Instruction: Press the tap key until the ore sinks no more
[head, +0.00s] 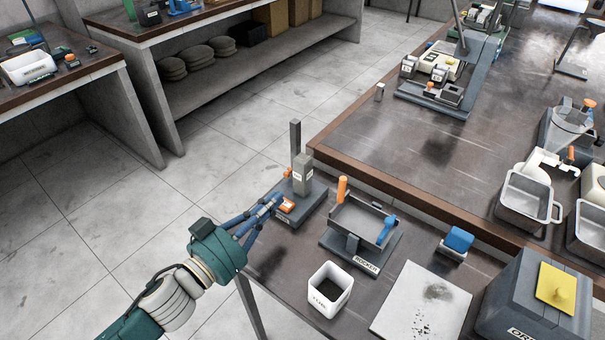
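The tapping device is a dark base (310,203) near the table's left edge, with a tall post and a grey labelled block (302,174). An orange key (288,205) sits low at its front left. My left gripper (274,203) reaches in from the left, its blue fingers drawn together and the tips right beside the orange key. I cannot tell whether they touch it. A white cup (328,290) holding dark material stands in front. I cannot make out ore sinking anywhere. My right gripper is out of view.
A rocker tray (360,225) with an orange handle stands right of the device. A white plate (421,302) with dark grains, a blue block (458,241) and a grey box with a yellow top (556,288) lie further right. Open floor lies left.

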